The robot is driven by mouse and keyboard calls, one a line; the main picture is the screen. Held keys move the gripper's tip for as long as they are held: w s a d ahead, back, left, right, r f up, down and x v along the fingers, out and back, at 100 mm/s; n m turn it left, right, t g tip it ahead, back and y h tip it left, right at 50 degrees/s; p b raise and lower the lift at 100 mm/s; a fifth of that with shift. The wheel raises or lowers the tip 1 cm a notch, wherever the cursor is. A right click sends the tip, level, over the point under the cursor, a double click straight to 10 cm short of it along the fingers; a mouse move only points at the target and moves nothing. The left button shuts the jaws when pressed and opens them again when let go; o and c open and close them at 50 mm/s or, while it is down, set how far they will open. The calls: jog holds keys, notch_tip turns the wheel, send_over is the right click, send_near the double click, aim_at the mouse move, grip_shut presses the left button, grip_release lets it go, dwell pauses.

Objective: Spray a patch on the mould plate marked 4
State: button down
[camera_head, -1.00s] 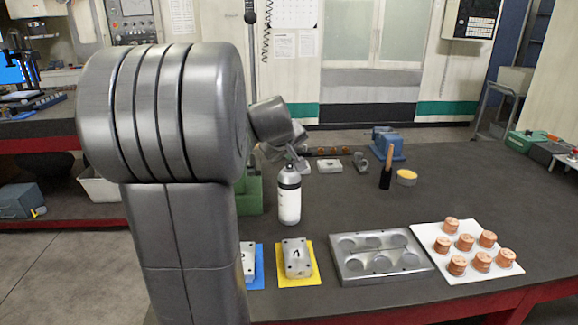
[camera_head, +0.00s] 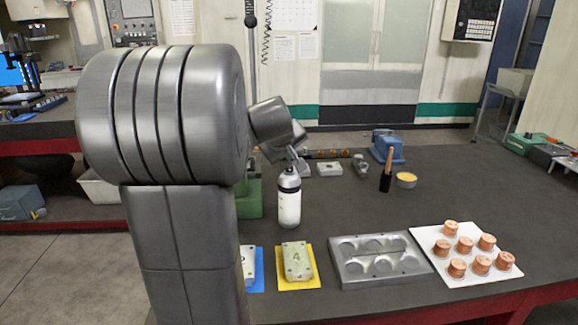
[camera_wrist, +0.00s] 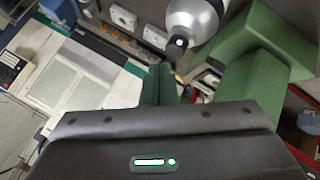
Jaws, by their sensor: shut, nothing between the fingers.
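The mould plate marked 4 (camera_head: 297,262) lies on a yellow sheet (camera_head: 313,279) on the table; its 4 looks faint and its top has a pale, dull look. A white spray bottle (camera_head: 289,205) with a dark band and grey top is upright behind that plate. Its rounded grey top and dark nozzle show in the wrist view (camera_wrist: 194,17). My gripper (camera_head: 302,168) is beside the bottle's top, partly hidden by it. Its fingers (camera_wrist: 164,72) are shut and empty in the wrist view, just short of the nozzle. Contact with the bottle is unclear.
Another plate (camera_head: 247,266) on a blue sheet is partly hidden by my arm. A metal mould tray (camera_head: 346,274) and a white board (camera_head: 432,236) with several copper pieces lie to the right. A brush (camera_head: 386,170) and a yellow-filled bowl (camera_head: 406,181) stand behind. The table's right middle is clear.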

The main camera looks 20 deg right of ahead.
aim_at(288, 168)
jog(key=shift+r, duration=0.15)
notch_tip(288, 168, up, 6)
jog(key=p, duration=0.4)
jog(key=shift+p, duration=0.4)
jog(key=shift+a, duration=0.1)
dwell(2.2)
